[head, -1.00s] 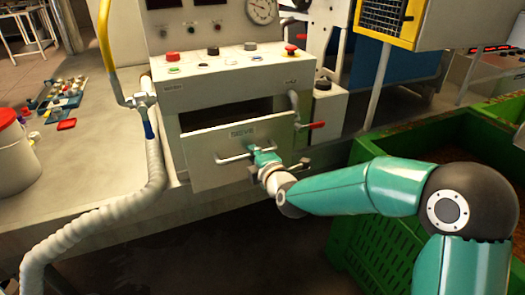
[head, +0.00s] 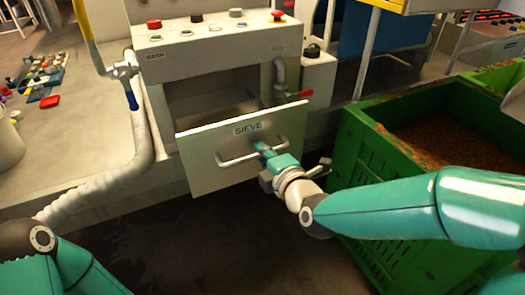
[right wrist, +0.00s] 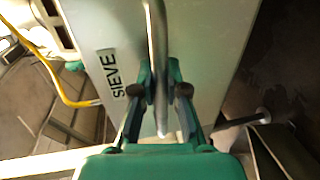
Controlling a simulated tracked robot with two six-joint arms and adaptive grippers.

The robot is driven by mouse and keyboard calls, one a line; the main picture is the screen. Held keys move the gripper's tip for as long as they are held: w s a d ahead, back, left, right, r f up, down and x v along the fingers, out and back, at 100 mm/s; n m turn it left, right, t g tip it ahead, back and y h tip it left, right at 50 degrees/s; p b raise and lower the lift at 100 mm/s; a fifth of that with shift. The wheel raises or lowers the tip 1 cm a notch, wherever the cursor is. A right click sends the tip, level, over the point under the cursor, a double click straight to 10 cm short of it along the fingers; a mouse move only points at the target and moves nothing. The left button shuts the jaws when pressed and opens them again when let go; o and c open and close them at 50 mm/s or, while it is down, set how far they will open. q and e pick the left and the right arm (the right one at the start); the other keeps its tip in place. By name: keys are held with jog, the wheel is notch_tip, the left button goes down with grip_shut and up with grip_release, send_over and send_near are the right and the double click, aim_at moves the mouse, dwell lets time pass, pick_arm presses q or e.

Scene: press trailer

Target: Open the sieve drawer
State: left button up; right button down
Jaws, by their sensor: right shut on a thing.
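The sieve drawer (head: 205,162) has a pale front labelled SIEVE and a bar handle (head: 235,158). It stands out from the machine housing, with a dark gap above and behind its front. My right gripper (head: 262,148) is shut on the right part of the handle. In the right wrist view, the fingers of my right gripper (right wrist: 160,90) close around the metal handle bar (right wrist: 156,40), with the SIEVE label to their left. A green-teal part of my left arm shows at the lower left of the head view; its gripper is out of the picture.
A green crate (head: 362,160) with brown granular contents stands right of the drawer, near my right arm. A red-handled valve (head: 300,94) sits just right of the opening. A pale hose (head: 110,180) runs on the left. The dark floor before the drawer is clear.

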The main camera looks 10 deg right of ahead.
jog(key=shift+a+f, duration=0.1)
jog(key=shift+f, duration=0.15)
jog(key=c, duration=1.2)
grip_release()
jog(key=shift+r, duration=0.1)
jog(key=shift+s+r, duration=0.1)
jog(key=shift+s, duration=0.1)
jog(key=v, duration=0.7)
jog(key=shift+d, duration=0.25)
